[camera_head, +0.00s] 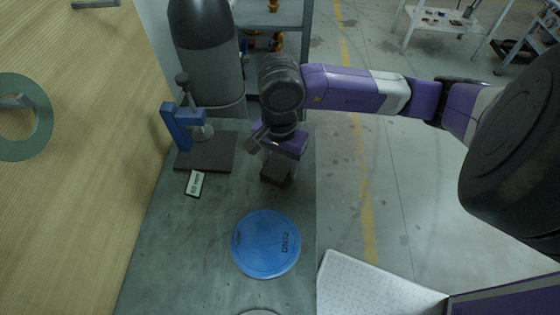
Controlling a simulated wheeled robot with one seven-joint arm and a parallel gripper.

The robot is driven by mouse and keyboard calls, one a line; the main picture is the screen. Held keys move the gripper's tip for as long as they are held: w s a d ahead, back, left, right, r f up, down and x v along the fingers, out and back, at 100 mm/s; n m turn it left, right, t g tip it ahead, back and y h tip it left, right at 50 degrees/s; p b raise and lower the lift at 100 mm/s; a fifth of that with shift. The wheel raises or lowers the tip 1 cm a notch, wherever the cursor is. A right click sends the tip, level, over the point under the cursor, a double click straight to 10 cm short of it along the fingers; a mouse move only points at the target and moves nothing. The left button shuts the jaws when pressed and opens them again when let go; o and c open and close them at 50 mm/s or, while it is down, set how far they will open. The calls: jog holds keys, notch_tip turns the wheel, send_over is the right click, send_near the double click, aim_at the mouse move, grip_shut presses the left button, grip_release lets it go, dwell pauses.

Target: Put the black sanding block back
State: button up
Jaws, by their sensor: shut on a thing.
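My gripper (278,150) hangs over the grey-green bench in the upper middle of the head view, reached by my purple and white arm from the right. It is shut on the black sanding block (277,173), a dark box-like block just below the fingers. The block is close to the bench top; I cannot tell whether it touches it. The wrist and gripper body hide the block's upper part and most of the fingers.
A blue round lid (265,244) lies nearer on the bench (180,250). Left of my gripper stand a blue clamp-like stand on a dark plate (212,160) and a small labelled card (195,184). A grey cylinder (210,70) stands behind. Bare bench lies between block and lid.

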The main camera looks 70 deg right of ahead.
jog(key=shift+f+b, duration=0.2)
jog(key=shift+b, duration=0.15)
jog(key=o, duration=1.5)
jog(key=shift+r, duration=0.1)
jog(key=shift+c, duration=0.2)
jog(key=shift+r+p, duration=0.15)
jog(key=shift+p, duration=0.15)
